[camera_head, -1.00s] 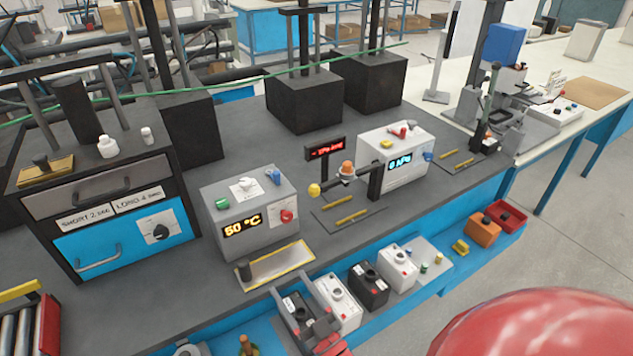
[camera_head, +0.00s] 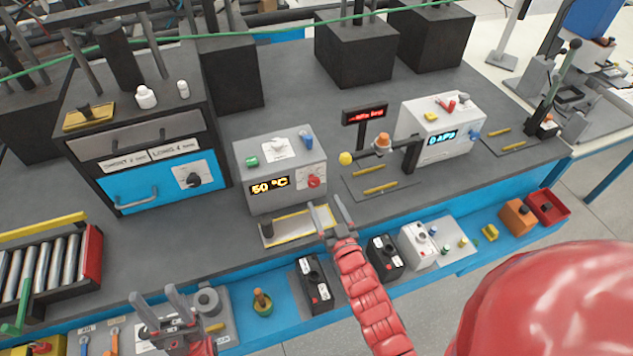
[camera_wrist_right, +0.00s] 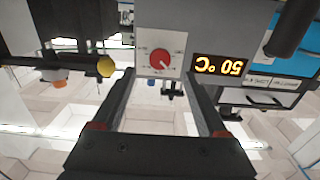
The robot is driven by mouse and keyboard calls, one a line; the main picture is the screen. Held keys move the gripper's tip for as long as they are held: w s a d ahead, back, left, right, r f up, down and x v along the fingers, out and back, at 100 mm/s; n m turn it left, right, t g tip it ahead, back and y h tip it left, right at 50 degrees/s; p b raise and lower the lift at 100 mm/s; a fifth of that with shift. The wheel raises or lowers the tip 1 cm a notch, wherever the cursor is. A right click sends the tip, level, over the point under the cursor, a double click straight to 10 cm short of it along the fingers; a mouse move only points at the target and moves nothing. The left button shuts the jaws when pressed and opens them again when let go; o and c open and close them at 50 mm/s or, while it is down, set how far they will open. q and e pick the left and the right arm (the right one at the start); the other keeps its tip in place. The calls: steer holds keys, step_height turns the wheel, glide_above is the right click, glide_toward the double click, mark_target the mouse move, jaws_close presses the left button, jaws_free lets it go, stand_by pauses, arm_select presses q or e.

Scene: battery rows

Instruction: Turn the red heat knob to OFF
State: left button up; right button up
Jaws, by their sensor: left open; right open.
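The red heat knob (camera_head: 314,181) is on the front of a grey heater box (camera_head: 250,190), right of its lit display (camera_head: 269,186), which reads 50 °C. The knob also shows in the right wrist view (camera_wrist_right: 159,58), where the picture is upside down, on a white dial plate (camera_wrist_right: 143,67). My right gripper (camera_head: 328,203) is open and empty in front of the box, below the knob and apart from it. In the wrist view the knob appears between the fingers, beyond their tips. My left gripper (camera_head: 154,295) is open and empty at the lower left.
A yellow-edged tray (camera_head: 283,238) lies in front of the heater box, close to my right gripper. A yellow ball-ended lever (camera_head: 346,158) and a black stand are to the right. Several batteries (camera_head: 316,290) line the lower blue shelf. An oven with a blue drawer (camera_head: 150,185) stands left.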

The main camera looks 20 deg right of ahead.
mark_target(315, 185)
steer(key=w+p, duration=0.2)
steer(key=w, duration=0.3)
steer(key=shift+w+a+r, duration=0.1)
steer(key=shift+w+r, duration=0.05)
steer(key=shift+w, duration=1.05)
steer(key=shift+c, duration=0.3)
steer(key=shift+f, duration=0.2)
jaws_close()
